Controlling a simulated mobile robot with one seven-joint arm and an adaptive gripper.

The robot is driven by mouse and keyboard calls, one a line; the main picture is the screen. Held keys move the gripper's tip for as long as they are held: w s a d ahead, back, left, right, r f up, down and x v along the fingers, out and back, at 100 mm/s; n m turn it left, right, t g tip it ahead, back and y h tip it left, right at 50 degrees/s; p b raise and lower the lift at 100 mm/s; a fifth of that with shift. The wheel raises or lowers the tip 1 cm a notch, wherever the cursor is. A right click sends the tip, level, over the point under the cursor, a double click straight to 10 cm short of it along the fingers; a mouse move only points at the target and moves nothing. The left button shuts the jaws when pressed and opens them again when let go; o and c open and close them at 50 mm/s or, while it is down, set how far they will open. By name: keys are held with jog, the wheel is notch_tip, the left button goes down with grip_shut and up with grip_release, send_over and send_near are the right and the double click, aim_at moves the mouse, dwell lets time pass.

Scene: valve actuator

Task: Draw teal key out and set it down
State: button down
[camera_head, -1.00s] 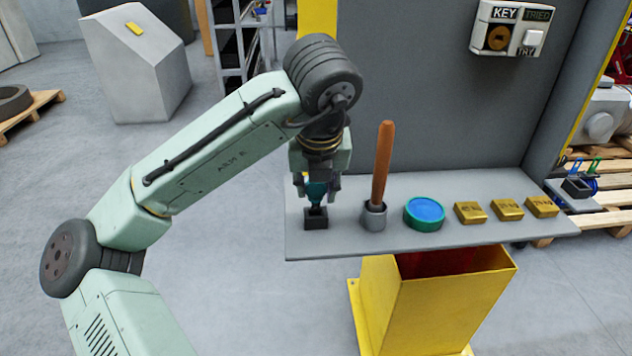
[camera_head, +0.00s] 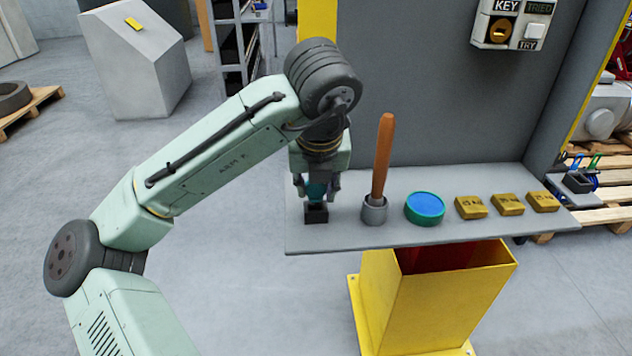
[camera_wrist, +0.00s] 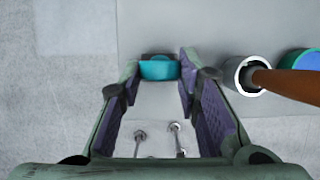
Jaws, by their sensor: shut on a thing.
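The teal key (camera_head: 317,189) is between the fingers of my gripper (camera_head: 317,186), at the left end of the grey shelf. My gripper points down and is shut on it. The key's lower end meets the small black block (camera_head: 316,213) standing on the shelf; how deep it sits in the block is hidden. In the wrist view the teal key (camera_wrist: 158,70) shows as a teal band between the fingertips, with a dark edge of the block behind it.
Right of the block on the shelf (camera_head: 345,235) stand a grey cup (camera_head: 374,212) with a tilted wooden handle (camera_head: 383,155), a blue-topped teal disc (camera_head: 425,207) and brass blocks (camera_head: 507,204). A KEY/TRY box (camera_head: 512,24) hangs on the panel.

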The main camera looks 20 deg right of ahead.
jog(key=shift+f+b, duration=0.45)
jog(key=shift+f, duration=0.55)
jog(key=c, duration=1.1)
grip_release()
jog(key=v, duration=1.2)
